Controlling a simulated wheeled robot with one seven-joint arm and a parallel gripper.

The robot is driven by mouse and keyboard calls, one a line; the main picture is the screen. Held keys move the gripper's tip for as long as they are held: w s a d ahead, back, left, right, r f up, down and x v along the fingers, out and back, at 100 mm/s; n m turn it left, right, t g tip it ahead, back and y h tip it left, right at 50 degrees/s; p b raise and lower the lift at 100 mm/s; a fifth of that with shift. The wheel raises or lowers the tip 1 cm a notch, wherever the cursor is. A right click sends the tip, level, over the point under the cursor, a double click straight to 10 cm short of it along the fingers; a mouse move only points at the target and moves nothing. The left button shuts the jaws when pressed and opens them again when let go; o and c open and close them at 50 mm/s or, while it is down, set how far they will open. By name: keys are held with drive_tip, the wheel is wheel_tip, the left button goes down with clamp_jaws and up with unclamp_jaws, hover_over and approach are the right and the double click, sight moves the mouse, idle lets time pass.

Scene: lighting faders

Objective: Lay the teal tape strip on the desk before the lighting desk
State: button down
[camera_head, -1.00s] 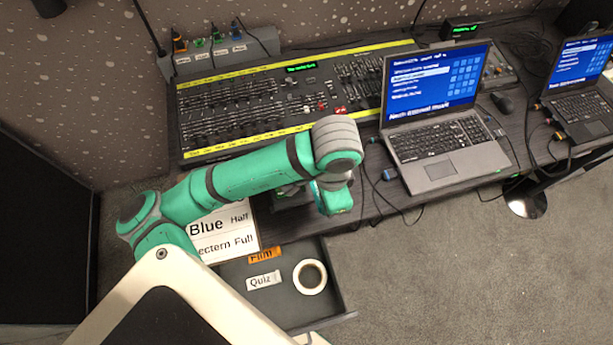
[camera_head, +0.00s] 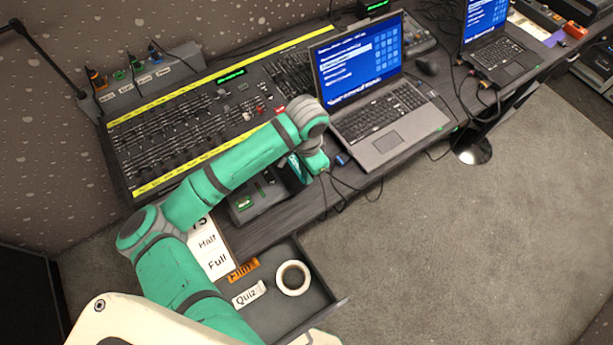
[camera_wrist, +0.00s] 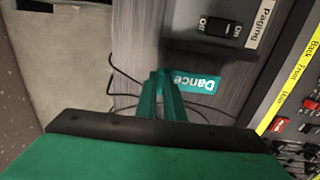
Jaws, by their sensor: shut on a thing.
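The teal tape strip (camera_wrist: 200,84), with "Dance" on it in white, shows in the wrist view. My gripper (camera_wrist: 167,88) is shut on its left end, and the rest sticks out to the right over the wood desk (camera_wrist: 140,45). I cannot tell whether the strip touches the surface. In the head view my gripper (camera_head: 302,172) is over the desk, between the lighting desk (camera_head: 165,170) and the drawer; my arm hides part of that area. The lighting desk, with its yellow label strips, also shows at the right of the wrist view (camera_wrist: 302,85).
A Paging switch box (camera_wrist: 215,22) sits close to the strip. A laptop (camera_head: 385,130) with cables stands right of my gripper. The open drawer (camera_head: 322,290) holds a tape roll (camera_head: 281,279), an orange Film label (camera_head: 243,270) and a white Quiz label (camera_head: 249,294).

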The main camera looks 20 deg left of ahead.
drive_tip(key=shift+w+a+f, duration=0.1)
drive_tip(key=shift+w+f, duration=0.15)
drive_tip(key=shift+f, duration=0.15)
drive_tip(key=shift+w+f, duration=0.1)
drive_tip(key=shift+f, duration=1.45)
drive_tip(key=shift+f, duration=0.1)
drive_tip(key=c, duration=1.9)
unclamp_jaws()
drive_tip(key=shift+o, duration=0.2)
